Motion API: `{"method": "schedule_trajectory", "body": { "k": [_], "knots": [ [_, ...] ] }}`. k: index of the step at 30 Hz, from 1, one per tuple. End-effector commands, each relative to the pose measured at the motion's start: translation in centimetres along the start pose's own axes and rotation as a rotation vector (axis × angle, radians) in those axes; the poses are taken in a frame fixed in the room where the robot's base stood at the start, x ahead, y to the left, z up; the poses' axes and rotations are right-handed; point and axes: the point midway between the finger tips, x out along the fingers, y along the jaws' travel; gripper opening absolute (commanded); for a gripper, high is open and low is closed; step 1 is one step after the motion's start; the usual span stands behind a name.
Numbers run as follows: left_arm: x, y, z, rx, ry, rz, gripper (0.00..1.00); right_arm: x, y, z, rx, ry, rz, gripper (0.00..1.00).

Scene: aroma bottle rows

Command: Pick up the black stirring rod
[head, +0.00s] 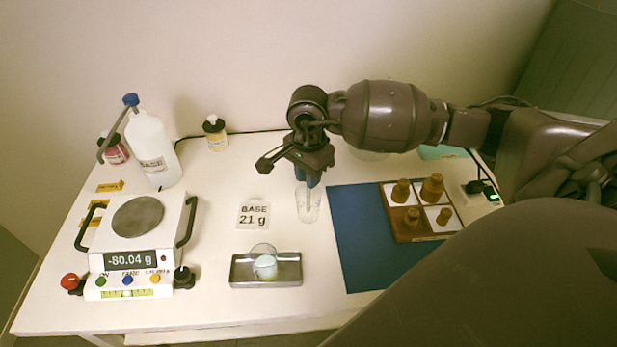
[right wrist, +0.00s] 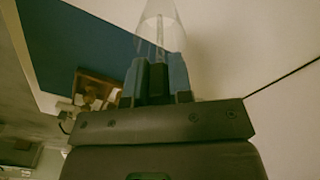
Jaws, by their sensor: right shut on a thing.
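My right gripper (head: 307,181) points down over a clear glass beaker (head: 308,206) that stands on the white table, left of the blue mat. Its blue-tipped fingers are shut, with the tips at about the beaker's mouth. The thin stirring rod (head: 308,199) runs down from the fingertips into the beaker; it looks greyish rather than clearly black. The rod's upper part is hidden by the gripper. My left gripper is out of view.
A blue mat (head: 352,232) with a wooden weight tray (head: 407,236) lies right of the beaker. A wash bottle (head: 152,140) stands behind.

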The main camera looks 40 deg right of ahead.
Motion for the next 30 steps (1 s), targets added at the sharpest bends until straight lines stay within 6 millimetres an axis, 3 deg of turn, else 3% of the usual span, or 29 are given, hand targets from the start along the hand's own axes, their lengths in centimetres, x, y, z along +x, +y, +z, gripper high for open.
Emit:
{"method": "schedule_trajectory", "body": {
  "k": [5,15,21,30],
  "knots": [
    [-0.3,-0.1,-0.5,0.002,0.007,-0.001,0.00,-3.2,-0.1,0.0,-0.002,0.002,-0.008,0.03],
    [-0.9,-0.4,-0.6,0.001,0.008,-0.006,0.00,-11.9,0.0,-0.1,-0.001,0.003,-0.008,0.03],
    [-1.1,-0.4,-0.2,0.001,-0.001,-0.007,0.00,-16.1,-0.1,0.0,0.000,0.002,-0.006,0.03],
    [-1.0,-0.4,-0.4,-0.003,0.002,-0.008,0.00,-19.2,0.0,0.0,0.000,0.001,-0.003,0.03]
  ]
}}
